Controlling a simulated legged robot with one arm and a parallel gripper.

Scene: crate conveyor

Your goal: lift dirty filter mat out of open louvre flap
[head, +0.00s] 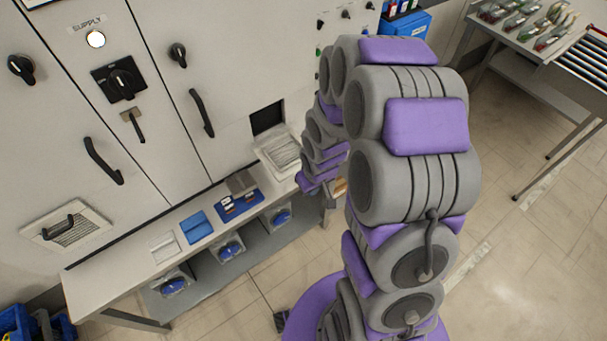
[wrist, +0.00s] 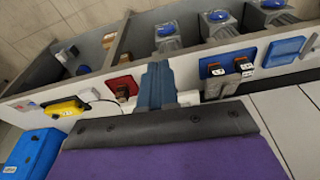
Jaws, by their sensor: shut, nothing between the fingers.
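The open louvre flap (head: 281,152) hangs out from the cabinet in the head view, below a dark square opening (head: 267,118). Its slatted, pale inside faces up. I cannot make out the dirty filter mat as a separate piece there. My gripper (wrist: 157,84) shows in the wrist view as blue-grey fingers shut together and empty, above the bench near a red tray. In the head view my arm hides most of the gripper, which is right of and below the flap. The wrist view does not clearly show the flap.
A long bench (head: 95,272) runs below the cabinet. It carries a white pad (head: 163,246), a blue pad (head: 196,227), a blue tray (head: 238,207) and a grey block (head: 241,183). The red tray (wrist: 122,84) and a yellow device (wrist: 66,107) lie farther along. Open floor is at right.

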